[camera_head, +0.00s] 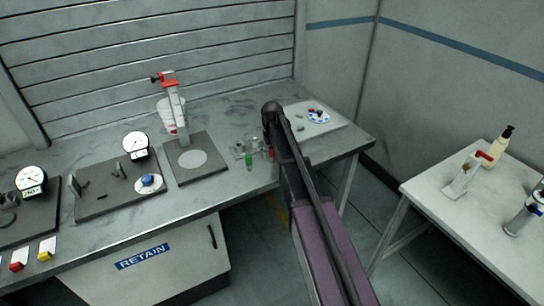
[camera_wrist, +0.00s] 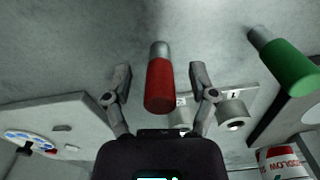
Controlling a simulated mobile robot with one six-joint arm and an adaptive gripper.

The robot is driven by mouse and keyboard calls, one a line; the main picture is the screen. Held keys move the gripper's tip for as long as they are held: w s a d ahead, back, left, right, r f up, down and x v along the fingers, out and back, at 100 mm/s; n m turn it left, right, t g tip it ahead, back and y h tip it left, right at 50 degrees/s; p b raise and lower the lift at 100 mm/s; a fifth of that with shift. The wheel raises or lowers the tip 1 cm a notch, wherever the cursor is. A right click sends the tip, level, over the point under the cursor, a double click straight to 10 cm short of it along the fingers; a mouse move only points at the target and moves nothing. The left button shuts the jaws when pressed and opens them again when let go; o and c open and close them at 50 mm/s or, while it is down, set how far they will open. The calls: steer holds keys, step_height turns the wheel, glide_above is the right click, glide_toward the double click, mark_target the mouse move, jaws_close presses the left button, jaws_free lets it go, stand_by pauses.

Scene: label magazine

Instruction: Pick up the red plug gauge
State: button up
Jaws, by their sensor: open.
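The red plug gauge (camera_wrist: 159,86) has a red handle and a grey metal end. In the wrist view it lies between the two spread fingers of my gripper (camera_wrist: 160,74), with a gap on each side. In the head view a small red part of the gauge (camera_head: 271,154) shows just left of my arm. My arm hides the gripper there. A green plug gauge (camera_wrist: 289,66) is to the right in the wrist view, and it also shows in the head view (camera_head: 249,162). My gripper is open and holds nothing.
Grey metal cylinders (camera_wrist: 233,114) stand beside a number tag close to the right finger. A pale board (camera_head: 327,124) with a blue-and-white dish (camera_head: 318,117) lies right of my arm. A grey stand (camera_head: 194,160) is left of the gauges. A white side table (camera_head: 480,220) stands at right.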

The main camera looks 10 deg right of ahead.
stand_by(0.3)
jaws_close()
steer(key=shift+r, duration=0.2)
step_height(320, 180, up, 4)
steer(key=p, duration=0.4)
steer(key=shift+f, duration=0.1)
steer(key=s+p, duration=0.1)
steer(key=s, duration=1.5)
steer(key=shift+d+r, duration=0.35)
steer(key=shift+r, duration=0.05)
